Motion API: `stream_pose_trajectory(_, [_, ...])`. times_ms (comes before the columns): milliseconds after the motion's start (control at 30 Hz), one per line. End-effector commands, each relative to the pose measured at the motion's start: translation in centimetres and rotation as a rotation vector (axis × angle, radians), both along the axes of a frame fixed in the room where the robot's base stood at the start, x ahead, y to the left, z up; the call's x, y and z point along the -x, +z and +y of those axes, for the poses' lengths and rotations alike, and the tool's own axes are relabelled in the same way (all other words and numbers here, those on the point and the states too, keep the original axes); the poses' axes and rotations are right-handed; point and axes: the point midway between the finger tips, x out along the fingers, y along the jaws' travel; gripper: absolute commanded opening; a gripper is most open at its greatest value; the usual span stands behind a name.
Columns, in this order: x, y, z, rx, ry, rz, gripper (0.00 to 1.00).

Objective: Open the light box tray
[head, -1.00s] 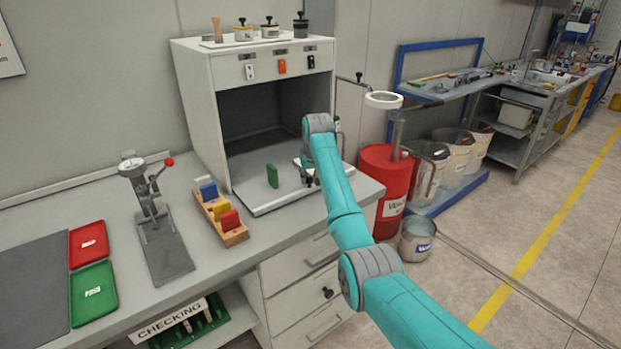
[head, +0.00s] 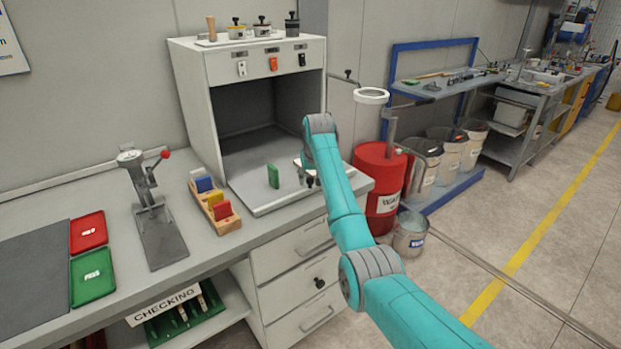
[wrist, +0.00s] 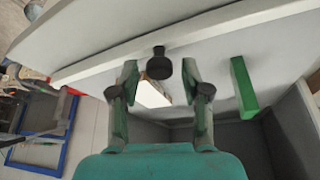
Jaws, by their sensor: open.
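The light box (head: 195,95) is a white cabinet with an open dark front on the bench. Its pale grey tray (head: 262,200) lies at the opening, its front part sticking out past the cabinet walls. A green block (head: 274,176) stands on the tray; it also shows in the wrist view (wrist: 244,88). A black round knob (wrist: 159,66) sits at the tray's front edge. My gripper (wrist: 160,82) is open, with the knob between its fingertips or just beyond them; contact cannot be told. In the head view my gripper (head: 310,178) is partly hidden by my arm.
A wooden rack of coloured blocks (head: 215,208) stands left of the tray. A lever device (head: 155,215) is further left. A red drum (head: 382,180) and a magnifier (head: 371,96) are to the right. Open floor lies right of the bench.

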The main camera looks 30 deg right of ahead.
Motion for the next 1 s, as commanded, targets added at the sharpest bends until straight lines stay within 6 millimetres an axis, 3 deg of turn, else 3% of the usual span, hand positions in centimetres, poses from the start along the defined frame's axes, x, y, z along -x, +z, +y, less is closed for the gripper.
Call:
stream_pose_trajectory(267, [0.0, 0.0, 0.0, 0.000, 0.000, 0.000, 0.52])
stream_pose_trajectory(433, [0.4, 1.1, 0.1, 0.001, 0.000, -0.002, 0.52])
stream_pose_trajectory(800, [2.8, 7.6, 1.1, 0.001, 0.000, -0.004, 0.52])
stream_pose_trajectory(1000, [3.9, 10.1, 1.4, 0.001, 0.000, -0.002, 0.52])
